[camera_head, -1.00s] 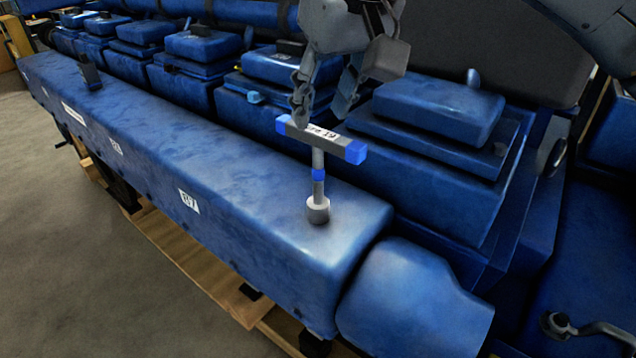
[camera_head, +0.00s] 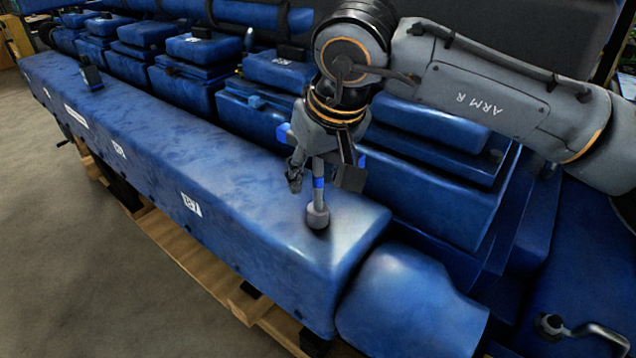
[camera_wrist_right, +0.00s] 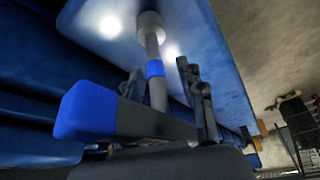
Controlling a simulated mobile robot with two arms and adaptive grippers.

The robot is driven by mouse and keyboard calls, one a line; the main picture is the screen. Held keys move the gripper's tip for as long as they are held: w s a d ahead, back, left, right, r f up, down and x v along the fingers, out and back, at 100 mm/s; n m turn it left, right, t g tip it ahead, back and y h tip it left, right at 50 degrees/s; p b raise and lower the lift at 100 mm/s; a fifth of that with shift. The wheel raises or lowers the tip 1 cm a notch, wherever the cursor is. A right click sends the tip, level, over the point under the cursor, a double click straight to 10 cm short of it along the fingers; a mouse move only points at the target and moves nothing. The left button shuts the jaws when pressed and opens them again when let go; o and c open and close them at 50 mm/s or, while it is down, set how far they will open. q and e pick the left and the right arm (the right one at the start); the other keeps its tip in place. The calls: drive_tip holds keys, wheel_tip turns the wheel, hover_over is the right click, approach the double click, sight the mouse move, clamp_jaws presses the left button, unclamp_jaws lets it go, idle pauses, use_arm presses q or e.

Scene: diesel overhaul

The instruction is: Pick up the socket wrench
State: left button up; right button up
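The socket wrench (camera_head: 318,205) is a grey T-handled tool with blue handle ends, a blue band on its shaft and a round socket at the bottom. It stands upright on the near end of the long blue ledge (camera_head: 250,240). My right gripper (camera_head: 323,178) is above it, pointing down, with its fingers apart on either side of the shaft. The gripper hides most of the crossbar in the head view. In the right wrist view, the wrench's shaft (camera_wrist_right: 157,88) runs between the open fingers, and the crossbar lies close below. My left gripper is not in view.
Several blue boxed covers (camera_head: 185,80) line the engine behind the ledge. A blue rounded part (camera_head: 410,305) adjoins the ledge's near end. A metal crank handle (camera_head: 585,332) is at the lower right. The floor (camera_head: 60,230) at left is open.

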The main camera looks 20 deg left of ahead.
clamp_jaws()
drive_tip(key=shift+r, duration=0.15)
idle(0.4)
